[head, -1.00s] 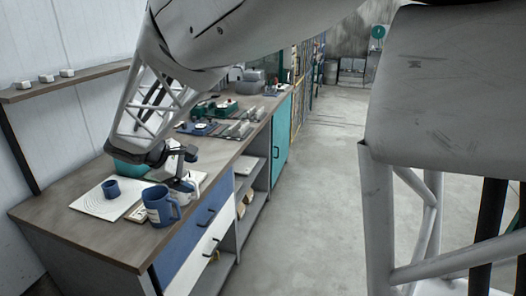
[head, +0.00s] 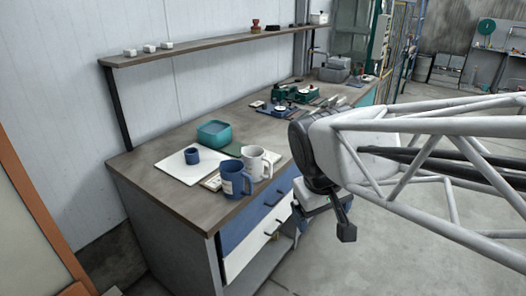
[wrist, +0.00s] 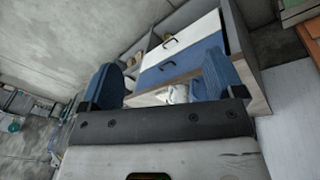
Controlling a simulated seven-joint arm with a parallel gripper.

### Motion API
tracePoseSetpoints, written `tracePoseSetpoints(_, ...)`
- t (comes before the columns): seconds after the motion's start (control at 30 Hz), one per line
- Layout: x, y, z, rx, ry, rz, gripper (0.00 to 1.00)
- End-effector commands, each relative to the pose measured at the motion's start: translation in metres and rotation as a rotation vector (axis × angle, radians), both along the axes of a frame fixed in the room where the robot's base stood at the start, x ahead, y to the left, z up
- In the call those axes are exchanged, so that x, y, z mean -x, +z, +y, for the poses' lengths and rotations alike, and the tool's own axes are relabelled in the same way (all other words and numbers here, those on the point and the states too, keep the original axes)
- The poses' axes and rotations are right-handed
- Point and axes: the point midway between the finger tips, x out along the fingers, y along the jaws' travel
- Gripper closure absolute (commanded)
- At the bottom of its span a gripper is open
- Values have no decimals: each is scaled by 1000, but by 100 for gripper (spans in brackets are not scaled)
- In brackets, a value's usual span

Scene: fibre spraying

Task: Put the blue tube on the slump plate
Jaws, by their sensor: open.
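The blue tube (head: 192,156) is a short dark blue cylinder standing upright on the white slump plate (head: 183,172), near its back right part. The plate lies flat at the near left end of the bench; faint rings show on it in the earlier head view. My gripper (head: 325,217) is off the front of the bench, to the right of the drawers and well away from the tube. In the wrist view its two blue fingers (wrist: 163,78) are spread apart with nothing held between them. The tube cannot be made out in the wrist view.
A blue mug (head: 233,180) and a white mug (head: 256,163) stand right of the plate. A teal bin (head: 214,134) is behind it. Green tools (head: 287,112) lie farther along the bench (head: 140,160). A shelf (head: 200,46) hangs above. The floor in front is clear.

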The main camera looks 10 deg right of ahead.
Motion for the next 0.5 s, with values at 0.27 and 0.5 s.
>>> tracePoseSetpoints(0.27,46,-9,2,-134,-155,-76,12)
tracePoseSetpoints(0.5,56,-12,3,-169,-194,-95,12)
